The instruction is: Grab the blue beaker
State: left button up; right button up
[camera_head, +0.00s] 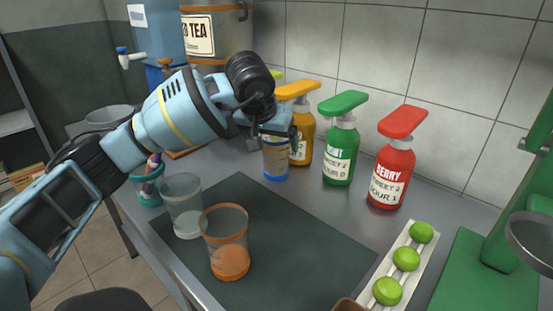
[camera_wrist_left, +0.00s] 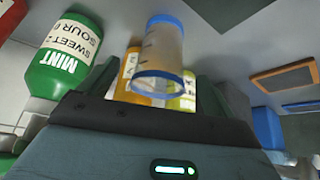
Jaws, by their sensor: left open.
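The blue beaker (camera_head: 276,163), clear with a blue base, stands upright on the counter behind the dark mat, in front of the orange bottle. My left gripper (camera_head: 277,134) is open at the beaker's upper part and hides its top in the head view. In the left wrist view the beaker (camera_wrist_left: 163,55) appears upside down between the dark fingers, its blue rim towards the palm. I cannot tell whether the fingers touch it. My right gripper is not in view.
A mint bottle (camera_head: 341,150) and a berry bottle (camera_head: 394,170) stand to the right of the beaker. A clear cup (camera_head: 184,205) and an orange cup (camera_head: 226,245) stand nearer. Limes lie on a white tray (camera_head: 381,277) beside a green press (camera_head: 481,275).

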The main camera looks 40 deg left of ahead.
pick_arm(q)
jog(key=shift+w+a+b+x, duration=0.1)
jog(key=shift+a+b+x, duration=0.1)
jog(key=shift+x, duration=1.1)
jog(key=shift+w+a+b+x, duration=0.1)
jog(key=shift+w+b+x, duration=0.1)
jog(key=shift+x, duration=1.15)
jog(key=shift+s+r, duration=0.15)
jog(key=shift+r, duration=0.05)
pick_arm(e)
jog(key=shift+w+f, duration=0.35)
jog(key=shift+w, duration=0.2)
pick_arm(q)
jog(key=shift+c, duration=0.3)
jog(key=c, duration=1.3)
jog(key=shift+r, duration=0.1)
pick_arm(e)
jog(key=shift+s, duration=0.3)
pick_arm(q)
jog(key=shift+r, duration=0.1)
